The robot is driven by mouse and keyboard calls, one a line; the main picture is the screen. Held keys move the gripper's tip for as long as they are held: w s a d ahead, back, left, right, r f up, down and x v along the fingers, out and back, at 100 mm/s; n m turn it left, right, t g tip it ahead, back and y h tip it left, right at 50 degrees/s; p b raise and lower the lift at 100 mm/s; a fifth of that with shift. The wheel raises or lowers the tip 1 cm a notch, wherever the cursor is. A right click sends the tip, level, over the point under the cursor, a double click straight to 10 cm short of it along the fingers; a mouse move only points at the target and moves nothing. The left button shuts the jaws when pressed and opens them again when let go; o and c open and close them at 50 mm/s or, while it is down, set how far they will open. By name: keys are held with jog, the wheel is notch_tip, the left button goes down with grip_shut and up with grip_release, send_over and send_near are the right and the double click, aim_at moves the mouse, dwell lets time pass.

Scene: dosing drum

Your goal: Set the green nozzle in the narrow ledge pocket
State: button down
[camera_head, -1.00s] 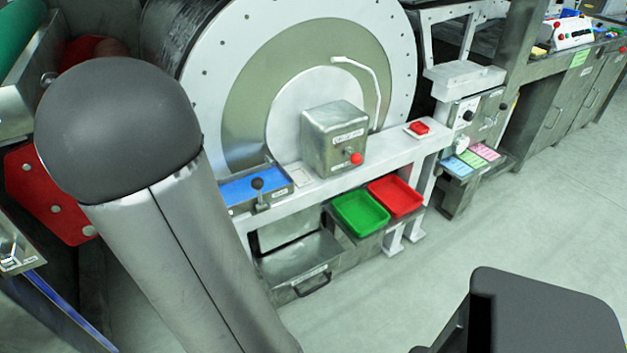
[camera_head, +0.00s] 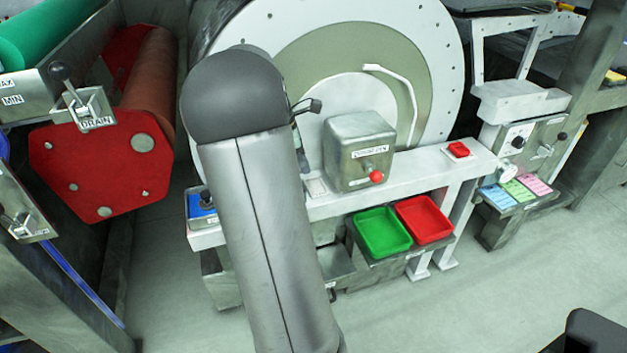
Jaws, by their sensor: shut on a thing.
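The white ledge (camera_head: 417,165) runs in front of the large round drum (camera_head: 430,75). A small pale square (camera_head: 317,187) lies on the ledge left of the steel box; I cannot tell whether it is a pocket. I cannot make out a narrow pocket, and part of the ledge is hidden behind my grey arm. I see no green nozzle. My gripper's fingers are out of sight. A small dark piece (camera_head: 306,106) sticks out from behind my arm in front of the drum; I cannot tell whether it belongs to my gripper.
On the ledge stand a steel box (camera_head: 357,140) with a red knob, a red button (camera_head: 458,149) and a blue tray (camera_head: 200,205). Below are green (camera_head: 383,233) and red (camera_head: 425,219) bins. A red-ended roller (camera_head: 100,165) is at left.

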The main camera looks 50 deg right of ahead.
aim_at(318, 186)
jog(key=d+f, duration=0.3)
jog(key=f, duration=0.1)
jog(key=shift+s+d+b, duration=0.1)
jog(key=shift+s+b, duration=0.2)
jog(key=shift+b, duration=0.05)
jog(key=shift+d+f+b, duration=0.15)
jog(key=shift+f+b, duration=0.35)
jog(key=shift+f, duration=1.1)
jog(key=shift+f, duration=0.15)
jog(key=c, duration=1.6)
grip_release()
jog(key=p+v, duration=0.2)
jog(key=v, duration=1)
jog(key=shift+p, duration=0.3)
